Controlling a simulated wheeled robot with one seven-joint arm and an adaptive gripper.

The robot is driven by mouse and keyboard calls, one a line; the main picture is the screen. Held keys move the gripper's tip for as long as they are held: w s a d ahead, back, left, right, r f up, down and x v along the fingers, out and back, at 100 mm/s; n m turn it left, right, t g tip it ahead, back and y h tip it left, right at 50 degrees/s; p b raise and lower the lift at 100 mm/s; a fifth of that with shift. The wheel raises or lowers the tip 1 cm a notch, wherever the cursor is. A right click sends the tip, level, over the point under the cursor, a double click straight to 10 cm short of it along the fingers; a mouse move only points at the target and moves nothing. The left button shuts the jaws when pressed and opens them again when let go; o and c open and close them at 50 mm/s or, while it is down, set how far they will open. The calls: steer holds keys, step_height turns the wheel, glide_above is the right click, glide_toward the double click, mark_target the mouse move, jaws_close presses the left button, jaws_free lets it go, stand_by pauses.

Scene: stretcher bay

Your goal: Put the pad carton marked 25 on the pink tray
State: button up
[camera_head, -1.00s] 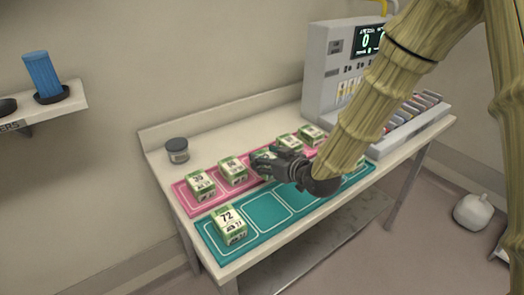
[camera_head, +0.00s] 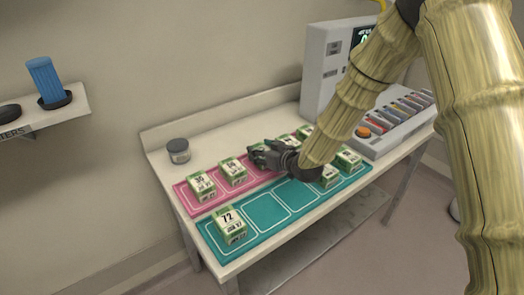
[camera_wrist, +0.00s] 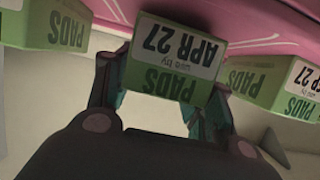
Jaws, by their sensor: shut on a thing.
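My gripper (camera_head: 262,156) is shut on a green and white pad carton (camera_wrist: 172,57) at the pink tray (camera_head: 213,198), in the row between two other cartons. In the wrist view the held carton reads PADS and APR 27, upside down; its large number is out of sight, so I cannot tell whether it is the 25. The pink tray also shows behind it in the wrist view (camera_wrist: 250,20). I cannot tell whether the carton touches the tray. In the head view my gripper mostly hides it.
A carton marked 72 (camera_head: 230,225) stands at the left of the teal tray (camera_head: 264,212); two cartons (camera_head: 348,160) stand at its right. Other cartons (camera_head: 233,170) line the pink tray. A grey jar (camera_head: 178,150) and a large machine (camera_head: 325,68) stand behind. The teal middle is clear.

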steer(key=shift+f, duration=0.3)
steer(key=shift+f, duration=0.1)
steer(key=o, duration=1.1)
steer(key=shift+o, duration=0.2)
steer(key=b+v, duration=0.2)
steer(key=v, duration=1)
steer(key=shift+d, duration=0.1)
